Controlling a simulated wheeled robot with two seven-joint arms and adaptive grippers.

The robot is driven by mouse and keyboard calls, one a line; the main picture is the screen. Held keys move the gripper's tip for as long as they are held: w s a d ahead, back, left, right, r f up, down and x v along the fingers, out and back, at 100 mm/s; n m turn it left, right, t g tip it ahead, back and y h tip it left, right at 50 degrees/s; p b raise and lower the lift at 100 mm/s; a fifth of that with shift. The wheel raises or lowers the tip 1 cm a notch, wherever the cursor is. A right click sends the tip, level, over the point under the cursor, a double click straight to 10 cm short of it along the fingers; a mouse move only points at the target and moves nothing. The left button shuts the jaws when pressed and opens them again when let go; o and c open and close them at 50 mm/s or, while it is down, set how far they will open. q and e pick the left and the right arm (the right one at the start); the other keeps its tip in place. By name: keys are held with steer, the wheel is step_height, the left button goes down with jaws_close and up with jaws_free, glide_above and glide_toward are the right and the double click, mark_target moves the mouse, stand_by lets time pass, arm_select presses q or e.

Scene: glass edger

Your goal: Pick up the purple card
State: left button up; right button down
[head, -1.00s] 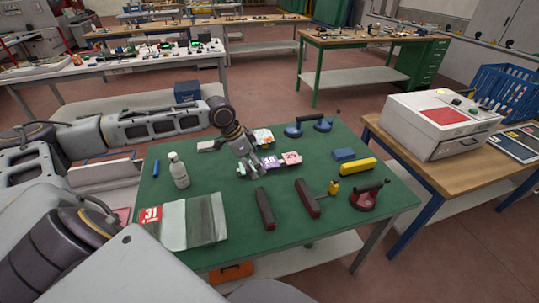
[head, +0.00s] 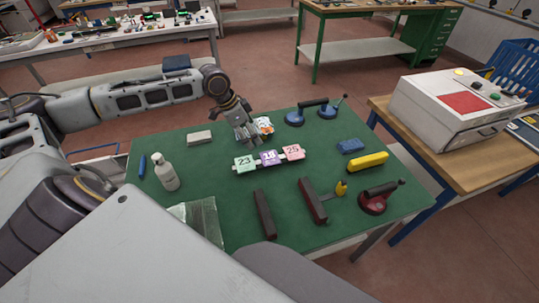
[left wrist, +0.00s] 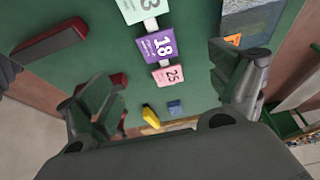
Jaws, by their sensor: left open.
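The purple card (head: 270,158), marked 18, lies on the green table between a green card (head: 245,163) marked 23 and a pink card (head: 292,152) marked 25. In the left wrist view the purple card (left wrist: 158,44) lies beyond and between the spread fingers, with the pink card (left wrist: 168,75) nearer and part of the green card (left wrist: 140,8) at the top edge. My left gripper (head: 248,142) is open and empty, above the table just behind the green and purple cards. My right gripper is not in view.
Blue suction cups (head: 312,112), a yellow bar (head: 367,161), dark red bars (head: 312,200), a red suction cup (head: 380,197) and a white bottle (head: 166,172) stand around.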

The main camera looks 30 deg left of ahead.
arm_select(q)
glide_toward(269, 158)
steer(key=shift+w+a+f, duration=0.1)
steer(key=shift+w+f, duration=0.1)
steer(key=shift+f, duration=0.5)
steer(key=shift+w+f, duration=0.15)
steer(key=shift+f, duration=0.6)
steer(key=shift+w+d+f, duration=0.25)
steer(key=shift+d+f, duration=0.2)
steer(key=shift+f, duration=0.05)
steer(key=shift+x, duration=1.2)
steer(key=shift+w+d+f, duration=0.15)
steer(key=shift+d+f, duration=0.05)
steer(key=shift+f, duration=0.3)
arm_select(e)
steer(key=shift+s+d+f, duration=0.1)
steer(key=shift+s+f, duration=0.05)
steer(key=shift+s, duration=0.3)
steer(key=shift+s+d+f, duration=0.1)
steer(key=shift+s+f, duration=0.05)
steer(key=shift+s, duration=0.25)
